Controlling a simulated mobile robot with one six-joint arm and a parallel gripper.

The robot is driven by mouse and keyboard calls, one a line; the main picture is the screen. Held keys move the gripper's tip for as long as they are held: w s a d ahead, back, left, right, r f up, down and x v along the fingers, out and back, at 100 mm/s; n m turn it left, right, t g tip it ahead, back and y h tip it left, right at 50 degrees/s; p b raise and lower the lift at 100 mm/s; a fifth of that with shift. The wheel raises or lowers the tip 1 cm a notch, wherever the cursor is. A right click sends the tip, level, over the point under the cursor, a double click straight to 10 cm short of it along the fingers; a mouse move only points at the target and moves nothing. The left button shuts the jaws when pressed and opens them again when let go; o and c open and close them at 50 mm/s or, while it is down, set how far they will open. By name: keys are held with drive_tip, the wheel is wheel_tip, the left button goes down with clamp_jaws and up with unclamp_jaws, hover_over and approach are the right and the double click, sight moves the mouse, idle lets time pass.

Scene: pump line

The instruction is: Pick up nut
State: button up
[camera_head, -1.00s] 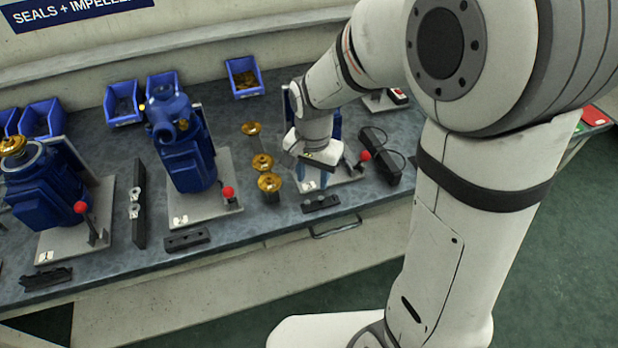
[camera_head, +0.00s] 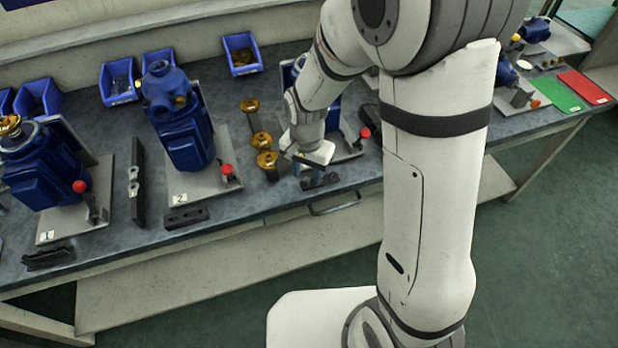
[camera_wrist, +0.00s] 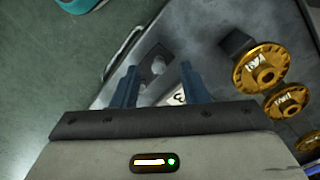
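My gripper (camera_head: 307,172) is low over the front of the bench at the third pump station, beside a small dark block (camera_head: 321,180). In the wrist view its two blue fingers (camera_wrist: 159,82) are apart, with nothing clearly held. Between and beyond them lies the dark block (camera_wrist: 158,57) with a small greyish spot on top; I cannot tell whether this is a nut. A pale rounded piece beside the "3" label is partly hidden by a finger. Silver nut-like pieces (camera_head: 133,189) sit on a black strip left of the second pump.
Brass impellers (camera_head: 266,160) stand just left of my gripper; they also show in the wrist view (camera_wrist: 259,68). A red-knobbed lever (camera_head: 365,132) is close on the right. Blue pumps (camera_head: 183,130) and blue bins (camera_head: 240,54) stand on the bench (camera_head: 225,200).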

drive_tip(key=shift+f, duration=0.25)
idle(0.3)
drive_tip(key=shift+c, duration=0.6)
clamp_jaws()
